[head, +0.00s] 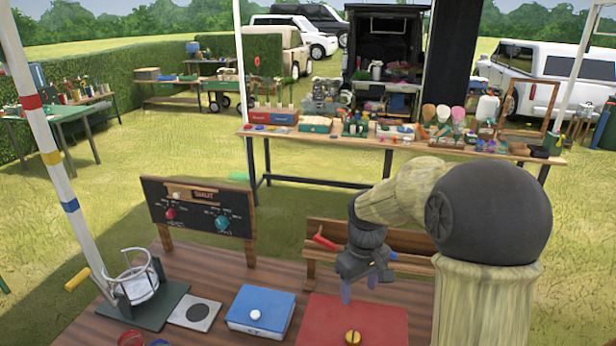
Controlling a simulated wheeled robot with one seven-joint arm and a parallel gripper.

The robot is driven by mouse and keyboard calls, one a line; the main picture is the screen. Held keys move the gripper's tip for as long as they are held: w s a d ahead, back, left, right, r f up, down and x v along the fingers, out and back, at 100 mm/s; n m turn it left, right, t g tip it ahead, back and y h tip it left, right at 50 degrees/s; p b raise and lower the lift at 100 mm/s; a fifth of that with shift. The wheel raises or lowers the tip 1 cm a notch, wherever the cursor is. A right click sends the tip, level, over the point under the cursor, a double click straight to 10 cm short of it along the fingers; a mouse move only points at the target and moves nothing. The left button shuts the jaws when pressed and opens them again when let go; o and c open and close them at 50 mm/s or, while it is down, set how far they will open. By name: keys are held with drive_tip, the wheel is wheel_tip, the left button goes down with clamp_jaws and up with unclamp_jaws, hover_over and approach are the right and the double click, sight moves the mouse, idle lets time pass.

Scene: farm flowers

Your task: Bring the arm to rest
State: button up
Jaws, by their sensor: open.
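My arm reaches in from the right of the head view, with a straw-coloured upright, a large dark ball joint and a straw-coloured forearm bent down to the left. My gripper (359,287) is dark with bluish fingertips pointing down. It is open, with a gap between the fingertips, and nothing shows between them. It hangs over the wooden table near the back edge of a red panel (330,319). Whether the fingertips touch anything below cannot be told.
A yellow knob (353,337) sits on the red panel. To the left are a blue box (262,308), a grey plate (195,312) and a wire holder (136,276). A wooden trough (405,241) stands behind my gripper, a chalkboard (197,208) farther left. Grass lies beyond, before a long stall table.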

drive_tip(key=s+f+m+t, duration=0.2)
drive_tip(key=s+m, duration=0.3)
drive_tip(key=s, duration=0.9)
drive_tip(key=shift+s+a+f, duration=0.15)
drive_tip(key=shift+a+f, duration=0.1)
drive_tip(key=shift+f, duration=0.3)
